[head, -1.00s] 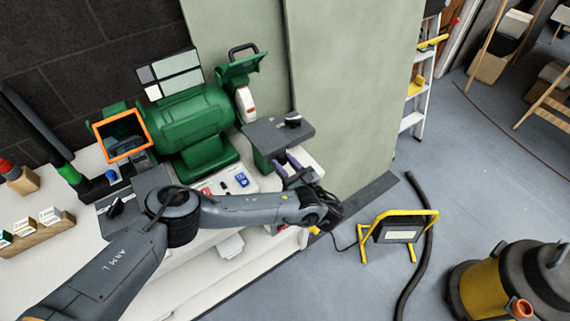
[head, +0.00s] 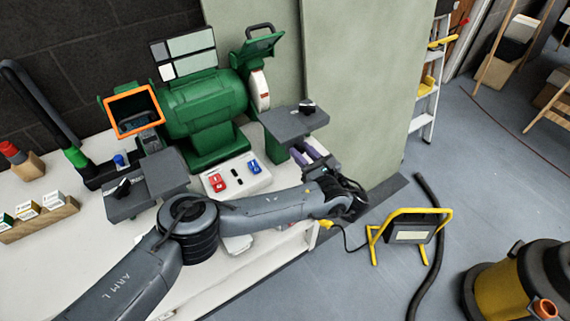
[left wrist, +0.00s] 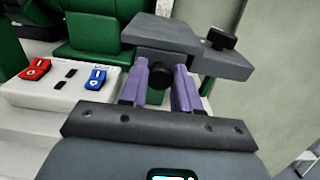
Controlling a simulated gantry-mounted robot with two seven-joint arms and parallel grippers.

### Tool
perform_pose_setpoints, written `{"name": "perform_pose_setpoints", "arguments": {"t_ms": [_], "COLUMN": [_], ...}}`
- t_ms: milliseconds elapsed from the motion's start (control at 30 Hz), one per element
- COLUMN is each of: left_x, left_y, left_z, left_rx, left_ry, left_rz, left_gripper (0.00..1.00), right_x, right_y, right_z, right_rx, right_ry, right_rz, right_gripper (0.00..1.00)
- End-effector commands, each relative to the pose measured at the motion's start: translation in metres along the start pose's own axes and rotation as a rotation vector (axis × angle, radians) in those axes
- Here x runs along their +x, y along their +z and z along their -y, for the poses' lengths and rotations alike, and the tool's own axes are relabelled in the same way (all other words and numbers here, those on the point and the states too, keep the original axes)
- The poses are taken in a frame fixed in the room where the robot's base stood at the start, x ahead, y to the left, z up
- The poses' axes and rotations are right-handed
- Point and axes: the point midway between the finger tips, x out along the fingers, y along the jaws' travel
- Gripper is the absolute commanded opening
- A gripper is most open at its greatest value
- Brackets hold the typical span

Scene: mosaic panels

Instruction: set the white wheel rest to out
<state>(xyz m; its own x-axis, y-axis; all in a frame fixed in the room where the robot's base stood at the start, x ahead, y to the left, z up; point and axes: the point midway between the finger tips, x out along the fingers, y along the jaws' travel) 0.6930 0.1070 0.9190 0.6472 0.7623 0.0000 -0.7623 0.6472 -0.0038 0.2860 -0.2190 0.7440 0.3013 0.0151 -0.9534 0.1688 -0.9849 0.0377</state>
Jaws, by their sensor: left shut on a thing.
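The white wheel (head: 260,90) is on the right end of the green bench grinder (head: 205,105). Its rest (head: 292,122) is a flat grey plate in front of the wheel, with a black knob on top; the plate also fills the upper middle of the left wrist view (left wrist: 165,35). A round black knob (left wrist: 160,77) sits at the rest's near side, below the plate. My left gripper's purple fingers (head: 306,154) are on either side of that knob, shut on it. In the head view the knob is hidden. My right gripper is not in view.
A control box with a red switch (head: 217,182) and a blue switch (head: 254,166) sits left of the gripper. The other grey rest (head: 150,185) stands at the grinder's left. A yellow work lamp (head: 408,232) stands on the floor at the right.

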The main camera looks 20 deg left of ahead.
Motion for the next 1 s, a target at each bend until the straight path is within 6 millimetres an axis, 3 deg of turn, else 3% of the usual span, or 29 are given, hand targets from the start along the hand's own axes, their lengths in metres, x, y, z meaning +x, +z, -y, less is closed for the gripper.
{"name": "perform_pose_setpoints", "arguments": {"t_ms": [367, 400, 567, 1000], "left_x": [-0.0074, -0.0075, -0.0066, -0.0137], "left_y": [0.0001, 0.0002, 0.0003, 0.0008], "left_z": [0.0075, 0.0076, 0.0072, 0.0069], "left_rx": [0.005, 0.005, 0.004, 0.004], "left_ry": [-0.012, -0.013, -0.011, -0.009], "left_rz": [-0.001, -0.001, -0.001, -0.001], "left_gripper": [0.00, 0.33, 0.56, 0.56], "right_x": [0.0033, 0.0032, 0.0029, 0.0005], "right_y": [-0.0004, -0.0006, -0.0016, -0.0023], "right_z": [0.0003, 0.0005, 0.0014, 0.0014], "right_rx": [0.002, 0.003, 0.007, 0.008], "right_ry": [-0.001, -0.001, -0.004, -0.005], "right_rz": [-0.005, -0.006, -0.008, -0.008], "right_gripper": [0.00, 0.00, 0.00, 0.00]}}
